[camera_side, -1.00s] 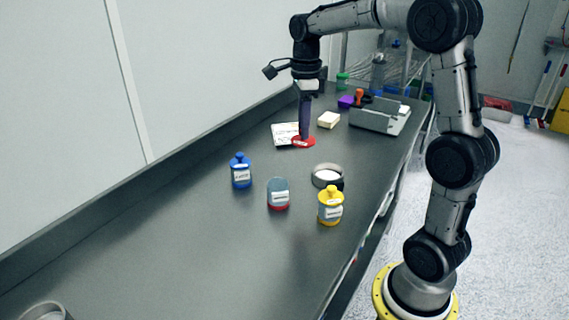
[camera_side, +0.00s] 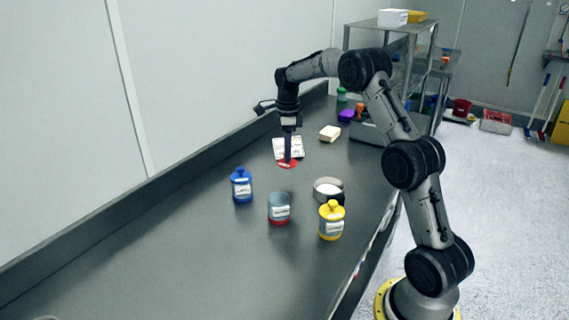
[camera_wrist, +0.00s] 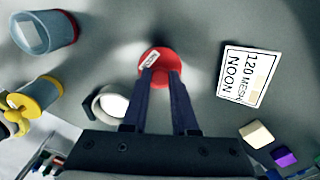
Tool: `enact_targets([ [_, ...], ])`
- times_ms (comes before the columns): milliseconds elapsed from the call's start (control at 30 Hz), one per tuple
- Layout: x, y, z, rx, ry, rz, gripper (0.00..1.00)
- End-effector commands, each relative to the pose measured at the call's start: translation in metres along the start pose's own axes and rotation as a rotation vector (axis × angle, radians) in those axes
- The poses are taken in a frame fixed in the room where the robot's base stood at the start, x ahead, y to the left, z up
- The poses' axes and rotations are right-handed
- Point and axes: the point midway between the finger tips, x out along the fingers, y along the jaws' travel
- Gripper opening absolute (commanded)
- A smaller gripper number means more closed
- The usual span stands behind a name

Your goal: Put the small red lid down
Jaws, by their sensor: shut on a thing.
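My gripper (camera_side: 287,157) is shut on the small red lid (camera_side: 287,164), a round red disc with a white label. In the wrist view the lid (camera_wrist: 160,62) sits at the tips of my fingers (camera_wrist: 160,75). I cannot tell whether it touches the bench or is slightly above it. An open-looking grey-blue jar with a red base (camera_side: 279,209) stands nearer the camera. It also shows at the top left of the wrist view (camera_wrist: 45,32).
A white printed card (camera_side: 289,144) lies just behind the lid. A blue jar (camera_side: 241,186), a yellow-lidded jar (camera_side: 331,221) and a round sieve (camera_side: 328,185) stand nearer. A cream block (camera_side: 330,133) and a purple block (camera_side: 346,116) lie behind. Bare bench (camera_side: 180,250) is at front left.

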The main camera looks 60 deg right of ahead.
Motion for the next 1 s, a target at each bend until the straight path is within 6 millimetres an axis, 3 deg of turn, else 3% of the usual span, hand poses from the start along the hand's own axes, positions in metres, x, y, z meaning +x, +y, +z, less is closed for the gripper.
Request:
enact_targets([
  [333,0.024,-0.018,0.008,0.0,0.0,0.0,0.0],
  [533,0.05,-0.017,0.008,0.0,0.001,0.002,0.0],
  [967,0.056,-0.017,0.008,0.0,0.0,-0.001,0.0],
  [1000,0.056,-0.017,0.008,0.0,0.0,-0.001,0.32],
])
